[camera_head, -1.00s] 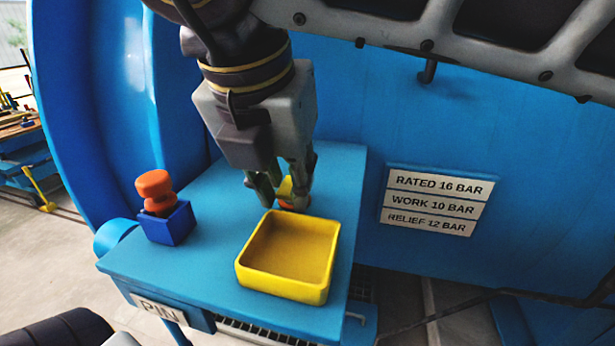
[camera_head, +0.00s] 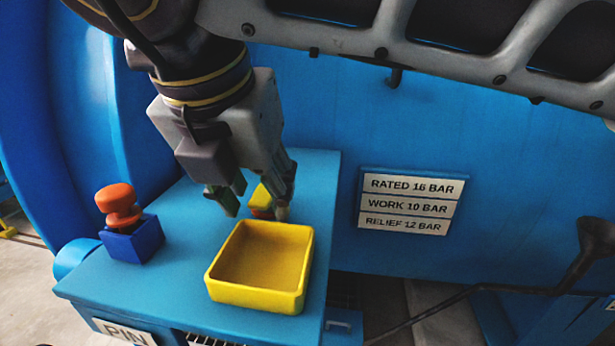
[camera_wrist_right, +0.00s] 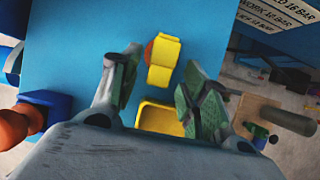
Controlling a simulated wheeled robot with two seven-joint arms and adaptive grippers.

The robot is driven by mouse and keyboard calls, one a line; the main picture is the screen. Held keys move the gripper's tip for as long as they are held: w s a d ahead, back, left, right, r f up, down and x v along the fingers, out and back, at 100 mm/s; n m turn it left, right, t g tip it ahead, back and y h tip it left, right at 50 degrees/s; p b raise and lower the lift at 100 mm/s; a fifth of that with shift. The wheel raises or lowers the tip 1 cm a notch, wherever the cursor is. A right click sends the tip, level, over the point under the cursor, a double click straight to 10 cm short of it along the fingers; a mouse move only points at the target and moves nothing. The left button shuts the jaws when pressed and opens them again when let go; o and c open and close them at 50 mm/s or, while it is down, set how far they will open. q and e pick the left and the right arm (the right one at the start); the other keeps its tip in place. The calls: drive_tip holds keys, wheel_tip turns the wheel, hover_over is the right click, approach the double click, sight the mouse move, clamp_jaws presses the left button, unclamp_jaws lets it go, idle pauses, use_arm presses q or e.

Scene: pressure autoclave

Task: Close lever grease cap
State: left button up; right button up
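A small yellow flap-like piece (camera_head: 262,198) with orange-red under it stands on the blue shelf, behind the yellow tray. It looks like the grease cap. In the right wrist view the yellow piece (camera_wrist_right: 163,62) shows as two joined blocks, with an orange round part at its left edge. My right gripper (camera_head: 256,209) is over it with its fingers spread, one on each side in the picture. In the wrist view the fingers (camera_wrist_right: 158,85) are apart with nothing held between them; whether one touches the cap I cannot tell. My left gripper is not in view.
A yellow open tray (camera_head: 215,285) sits empty just in front of the gripper. An orange knobbed pin (camera_head: 118,203) stands in a blue holder (camera_head: 133,243) at the left. The blue shelf (camera_head: 180,290) adjoins the blue vessel wall, which carries a rating plate (camera_head: 410,205).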

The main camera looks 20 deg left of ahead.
drive_tip(key=v, duration=1.2)
idle(0.3)
idle(0.4)
